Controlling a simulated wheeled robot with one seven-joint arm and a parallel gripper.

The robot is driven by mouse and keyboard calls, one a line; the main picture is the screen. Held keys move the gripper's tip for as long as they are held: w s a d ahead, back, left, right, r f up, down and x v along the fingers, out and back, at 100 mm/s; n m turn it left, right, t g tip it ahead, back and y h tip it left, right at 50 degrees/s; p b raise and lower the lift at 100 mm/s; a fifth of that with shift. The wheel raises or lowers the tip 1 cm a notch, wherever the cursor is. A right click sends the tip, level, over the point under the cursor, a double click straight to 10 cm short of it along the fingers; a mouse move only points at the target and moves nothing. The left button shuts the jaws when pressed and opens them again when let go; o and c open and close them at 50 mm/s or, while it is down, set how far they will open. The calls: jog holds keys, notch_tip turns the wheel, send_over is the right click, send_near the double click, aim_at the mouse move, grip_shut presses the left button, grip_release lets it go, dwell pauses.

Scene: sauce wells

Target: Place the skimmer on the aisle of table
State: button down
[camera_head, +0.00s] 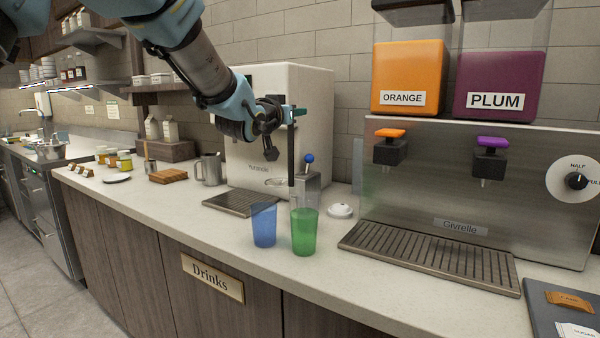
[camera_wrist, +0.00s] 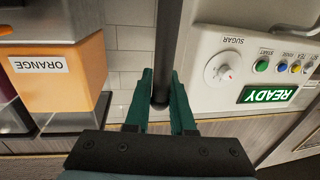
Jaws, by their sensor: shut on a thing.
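My gripper (camera_head: 292,112) is shut on a dark, straight rod (camera_head: 291,155), which looks like the handle of the skimmer. In the wrist view the rod (camera_wrist: 168,45) stands between the two green fingers of my gripper (camera_wrist: 161,88). The rod hangs upright in the head view, above the counter behind the blue and green cups. I cannot make out the skimmer's head. No separate table shows clearly; the long pale counter (camera_head: 200,228) runs across the head view.
A blue cup (camera_head: 264,226) and a green cup (camera_head: 304,233) stand near the counter's front edge. The white machine (camera_head: 320,110) is behind, the Givrelle dispenser (camera_head: 440,200) at right. A metal pitcher (camera_head: 210,170) and brown coasters (camera_head: 168,176) are left. Grey floor (camera_head: 60,285) lies front left.

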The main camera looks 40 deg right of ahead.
notch_tip(320, 180, down, 12)
jog(key=p, duration=0.1)
dwell(0.4)
jog(key=shift+f, duration=0.15)
jog(key=c, duration=0.8)
grip_release()
jog(key=shift+o, duration=0.2)
jog(key=b+v, duration=0.2)
jog(key=v, duration=1)
jog(key=shift+b, duration=0.4)
jog(key=shift+a, duration=0.1)
